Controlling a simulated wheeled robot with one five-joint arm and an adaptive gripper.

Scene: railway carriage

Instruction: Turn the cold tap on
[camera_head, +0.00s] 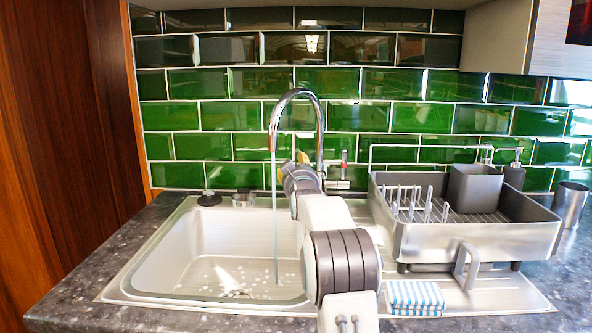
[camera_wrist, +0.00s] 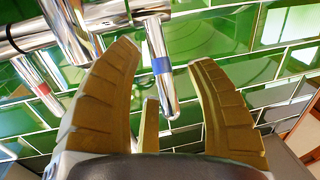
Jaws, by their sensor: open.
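The chrome tap (camera_head: 297,93) stands behind the sink (camera_head: 165,255), with its spout arching over the basin. A thin stream of water (camera_head: 275,225) runs from the spout into the basin. In the wrist view, the blue-banded cold lever (camera_wrist: 159,52) lies between the spread fingers of my gripper (camera_wrist: 165,58), with no clear contact. The red-banded hot lever (camera_wrist: 38,88) is to the left; it also shows in the head view (camera_head: 343,162), right of the spout. My gripper is open and empty. In the head view my arm hides the cold lever and most of the gripper.
A dish rack (camera_head: 480,240) with a grey cup holder (camera_head: 475,187) stands on the drainer to the right. A striped sponge (camera_head: 416,297) lies in front of it. A soap bottle (camera_head: 514,172) and a metal cup (camera_head: 570,203) are farther right. Green tiles (camera_head: 230,115) close off the back.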

